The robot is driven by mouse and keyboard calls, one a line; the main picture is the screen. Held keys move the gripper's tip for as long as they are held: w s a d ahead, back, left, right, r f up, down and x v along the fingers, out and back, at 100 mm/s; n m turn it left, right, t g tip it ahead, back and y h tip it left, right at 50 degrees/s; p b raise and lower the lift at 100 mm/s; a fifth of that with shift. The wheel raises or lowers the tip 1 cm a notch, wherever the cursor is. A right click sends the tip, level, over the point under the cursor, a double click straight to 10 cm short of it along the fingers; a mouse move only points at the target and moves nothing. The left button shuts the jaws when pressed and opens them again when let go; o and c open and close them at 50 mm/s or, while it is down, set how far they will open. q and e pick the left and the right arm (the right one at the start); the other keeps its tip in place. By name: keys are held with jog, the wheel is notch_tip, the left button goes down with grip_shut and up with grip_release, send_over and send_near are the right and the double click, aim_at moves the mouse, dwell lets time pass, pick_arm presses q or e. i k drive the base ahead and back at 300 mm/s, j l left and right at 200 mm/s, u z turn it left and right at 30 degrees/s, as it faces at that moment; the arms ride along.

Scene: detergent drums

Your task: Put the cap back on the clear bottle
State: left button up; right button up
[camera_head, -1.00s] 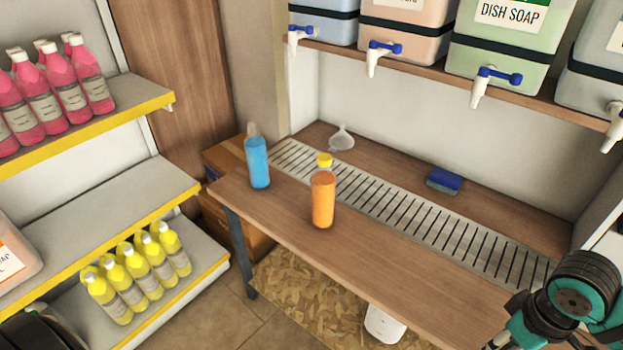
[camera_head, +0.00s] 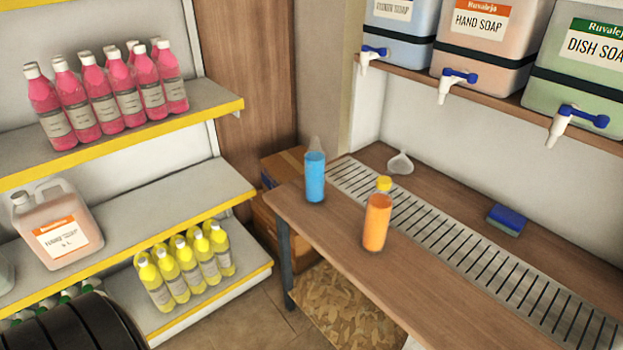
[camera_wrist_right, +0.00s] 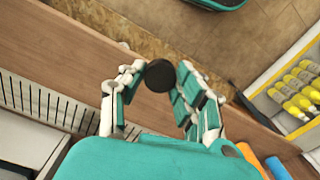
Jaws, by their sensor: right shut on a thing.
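In the head view a see-through bottle with blue liquid (camera_head: 315,178) stands upright at the left end of the wooden table; its clear top shows no coloured cap. A bottle with orange liquid (camera_head: 377,222) stands to its right, with a yellow cap (camera_head: 384,184) at its top. In the right wrist view my right gripper (camera_wrist_right: 160,78) is shut on a round black cap-like piece (camera_wrist_right: 160,75), held between the fingertips above the table edge. The orange bottle (camera_wrist_right: 250,156) and blue bottle (camera_wrist_right: 277,168) show at that view's lower right, apart from the gripper. My left gripper is out of view.
A slotted metal drain (camera_head: 440,230) runs along the wooden table (camera_head: 345,240). A clear funnel (camera_head: 400,164) and blue sponge (camera_head: 507,219) lie behind it. Drums with taps (camera_head: 475,45) stand on the shelf above. Pink bottles (camera_head: 110,95) and yellow bottles (camera_head: 185,265) fill the left shelves.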

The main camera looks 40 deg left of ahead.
aim_at(314, 158)
jog(key=i+j+u, duration=0.15)
jog(key=j+u, duration=0.2)
jog(key=i+j+u, duration=0.45)
jog(key=u, duration=0.25)
